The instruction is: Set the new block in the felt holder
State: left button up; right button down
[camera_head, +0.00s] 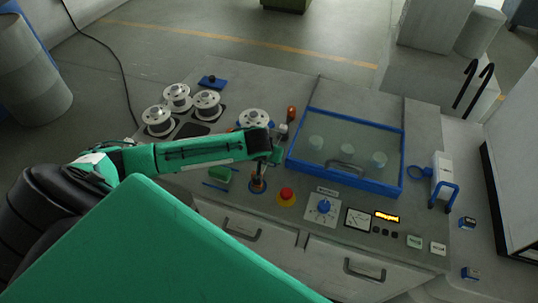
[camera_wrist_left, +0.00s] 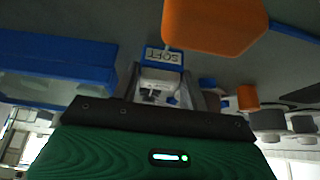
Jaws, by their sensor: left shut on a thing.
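My left gripper (camera_head: 277,156) reaches in from the left over the console, just left of the blue-rimmed tank. In the left wrist view its two dark fingers (camera_wrist_left: 166,90) are shut on a small block (camera_wrist_left: 165,57) with a blue face lettered "SOFT". In the head view the block is hidden or too small to tell. A small pale upright fitting (camera_head: 283,129) with an orange piece (camera_head: 291,113) stands just beyond the gripper; I cannot tell whether it is the felt holder. The orange piece looms close in the wrist view (camera_wrist_left: 212,24). My right gripper is not in view.
The tank (camera_head: 297,133) has a clear lid with a handle. Several white spools (camera_head: 207,103) stand at the back left. Small blue labelled pieces (camera_head: 467,223) lie at right.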

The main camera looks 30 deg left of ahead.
pick_arm(q)
jog(key=o, duration=0.6)
jog(key=shift+f, duration=0.15)
jog(key=shift+c, duration=0.2)
jog(key=o, duration=0.4)
